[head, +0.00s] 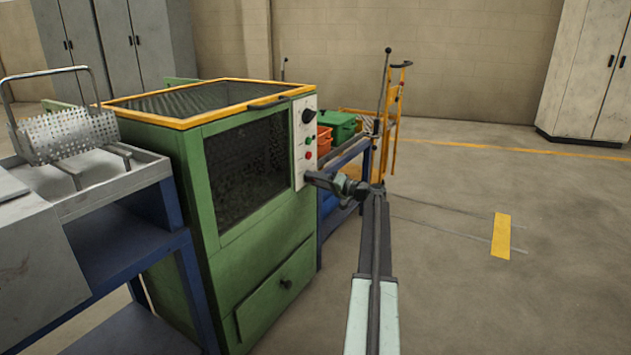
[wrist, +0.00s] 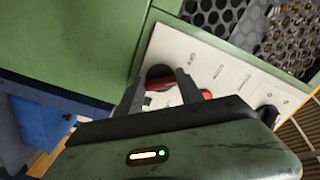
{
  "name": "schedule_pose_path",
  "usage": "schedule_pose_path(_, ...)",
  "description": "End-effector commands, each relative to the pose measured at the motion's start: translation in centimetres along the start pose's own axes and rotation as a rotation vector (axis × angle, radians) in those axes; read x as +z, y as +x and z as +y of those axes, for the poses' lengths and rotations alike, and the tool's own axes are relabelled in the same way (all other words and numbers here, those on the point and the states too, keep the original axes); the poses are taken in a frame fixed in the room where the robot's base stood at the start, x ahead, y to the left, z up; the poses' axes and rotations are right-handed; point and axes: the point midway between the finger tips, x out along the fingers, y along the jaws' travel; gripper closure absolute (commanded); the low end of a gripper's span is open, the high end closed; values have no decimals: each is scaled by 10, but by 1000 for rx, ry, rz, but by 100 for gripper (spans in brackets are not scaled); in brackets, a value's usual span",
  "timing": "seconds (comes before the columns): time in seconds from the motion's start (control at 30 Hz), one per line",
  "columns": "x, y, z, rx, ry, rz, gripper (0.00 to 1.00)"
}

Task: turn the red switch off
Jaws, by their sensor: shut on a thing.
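The white control panel (head: 299,128) is on the right edge of the green furnace (head: 258,245). My gripper (head: 314,178) is at the panel's lower end, below a round red button (head: 308,155). In the wrist view my gripper (wrist: 162,76) has its two fingers on either side of the red switch (wrist: 160,86), shut on it. A dark, rounded part shows at the switch's top; the fingers hide much of the rest. In the head view my gripper covers the switch. The round red button (wrist: 206,94) lies just outside the right finger in the wrist view.
A black knob (head: 308,116) is higher on the panel. Left stands a table with a grey tray (head: 110,180) and perforated basket (head: 66,136). Behind the furnace are orange (head: 324,140) and green bins (head: 338,124) and a yellow trolley (head: 396,115). The floor at right is open.

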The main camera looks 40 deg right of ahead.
Motion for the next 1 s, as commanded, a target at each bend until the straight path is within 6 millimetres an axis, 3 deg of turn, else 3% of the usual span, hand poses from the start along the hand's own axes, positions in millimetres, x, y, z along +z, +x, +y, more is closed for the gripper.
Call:
schedule_pose_path(0.4, 1, -1, 1, 1, -181, -4, 97)
schedule_pose_path(0.97, 2, -1, 1, 1, -207, -5, 97)
schedule_pose_path(1.0, 2, -1, 1, 1, -207, -5, 45)
